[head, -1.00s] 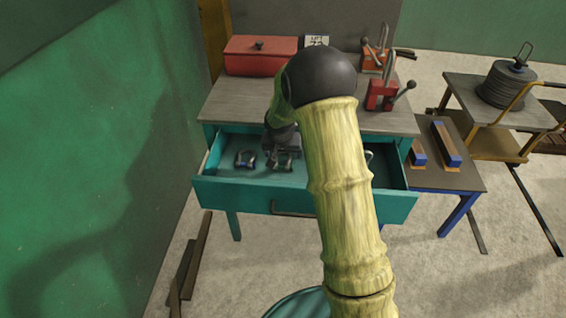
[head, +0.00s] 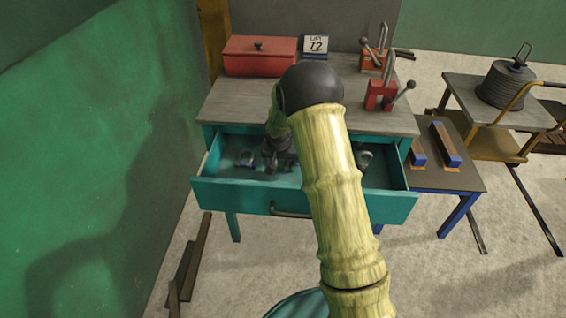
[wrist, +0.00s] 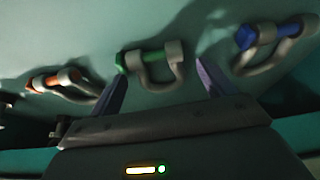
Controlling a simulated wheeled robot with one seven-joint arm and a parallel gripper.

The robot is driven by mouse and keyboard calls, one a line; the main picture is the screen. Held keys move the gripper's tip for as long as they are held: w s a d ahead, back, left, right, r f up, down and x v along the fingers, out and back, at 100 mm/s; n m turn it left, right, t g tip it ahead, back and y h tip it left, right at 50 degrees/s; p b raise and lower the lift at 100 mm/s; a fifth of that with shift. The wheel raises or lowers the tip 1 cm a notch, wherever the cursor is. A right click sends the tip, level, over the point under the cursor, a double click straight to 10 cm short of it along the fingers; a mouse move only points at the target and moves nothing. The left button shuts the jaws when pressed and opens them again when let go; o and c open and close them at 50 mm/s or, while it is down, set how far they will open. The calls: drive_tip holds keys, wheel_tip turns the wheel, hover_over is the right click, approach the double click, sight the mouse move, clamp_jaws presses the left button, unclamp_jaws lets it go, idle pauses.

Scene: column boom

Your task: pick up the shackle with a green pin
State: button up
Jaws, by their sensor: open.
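The shackle with a green pin (wrist: 147,61) lies on the drawer floor in the wrist view, its grey bow toward my gripper. My gripper (wrist: 162,74) is open, with one finger on each side of the shackle and nothing held. I cannot tell how much height is left between the fingers and the floor. In the head view my gripper (head: 277,157) is down in the open teal drawer (head: 240,192), and it hides the green-pin shackle there.
A blue-pin shackle (wrist: 268,42) lies right of the green one in the wrist view, an orange-pin shackle (wrist: 62,83) left. A grey shackle (head: 364,158) shows at the drawer's right. The bench top (head: 250,105) above carries a red box (head: 260,58) and red clamps (head: 381,95).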

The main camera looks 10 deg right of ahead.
drive_tip(key=c, duration=1.2)
drive_tip(key=shift+d+r, duration=0.25)
drive_tip(key=shift+r, duration=0.1)
drive_tip(key=s+d+r, duration=0.1)
drive_tip(key=d+r, duration=0.1)
drive_tip(key=d, duration=0.2)
drive_tip(key=d+r+p, duration=0.1)
drive_tip(key=d+r, duration=0.2)
drive_tip(key=d, duration=0.1)
drive_tip(key=s+d+r, duration=0.1)
drive_tip(key=d+r, duration=0.1)
drive_tip(key=d, duration=0.3)
drive_tip(key=shift+s+r+p, duration=0.2)
drive_tip(key=shift+s+p, duration=0.15)
